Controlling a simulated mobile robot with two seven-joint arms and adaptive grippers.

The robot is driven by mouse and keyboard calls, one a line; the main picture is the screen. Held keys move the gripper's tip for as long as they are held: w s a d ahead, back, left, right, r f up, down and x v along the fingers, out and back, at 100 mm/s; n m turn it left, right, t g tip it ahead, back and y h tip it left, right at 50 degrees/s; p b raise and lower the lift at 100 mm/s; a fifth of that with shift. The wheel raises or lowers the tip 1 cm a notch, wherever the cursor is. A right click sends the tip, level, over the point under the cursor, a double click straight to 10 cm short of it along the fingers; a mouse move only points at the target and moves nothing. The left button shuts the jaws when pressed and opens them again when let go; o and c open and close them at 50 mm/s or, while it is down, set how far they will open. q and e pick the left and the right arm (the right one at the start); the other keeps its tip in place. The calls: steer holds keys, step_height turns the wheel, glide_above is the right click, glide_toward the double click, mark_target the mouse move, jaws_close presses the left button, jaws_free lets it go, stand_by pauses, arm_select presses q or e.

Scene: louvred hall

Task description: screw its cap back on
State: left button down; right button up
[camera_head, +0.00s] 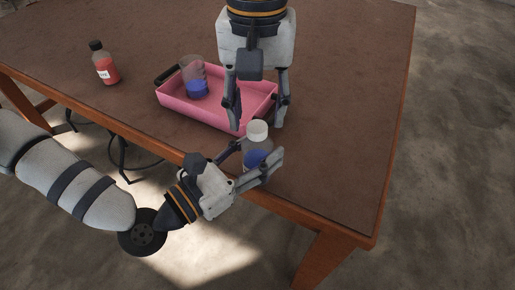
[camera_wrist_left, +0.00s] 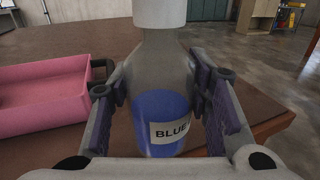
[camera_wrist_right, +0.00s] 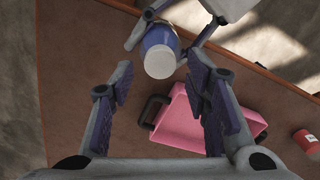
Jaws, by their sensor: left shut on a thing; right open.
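A clear bottle (camera_head: 257,148) with blue liquid and a label reading BLUE stands upright near the table's front edge. A white cap (camera_head: 257,131) sits on its top; I cannot tell how tightly. The cap also shows in the right wrist view (camera_wrist_right: 160,62) and partly in the left wrist view (camera_wrist_left: 160,12). My left gripper (camera_head: 257,165) is shut around the bottle's body (camera_wrist_left: 165,105), one finger on each side. My right gripper (camera_head: 256,112) points down just above and behind the cap. Its fingers are open and apart, with nothing between them (camera_wrist_right: 165,95).
A pink tray (camera_head: 205,116) with dark handles lies behind and left of the bottle, close to my right gripper. A beaker (camera_head: 194,75) with blue liquid stands in it. A red-filled bottle (camera_head: 104,66) with a black cap stands at the left. The table's right side is clear.

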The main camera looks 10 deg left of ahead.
mark_target(252, 152)
steer(key=shift+f, duration=1.2)
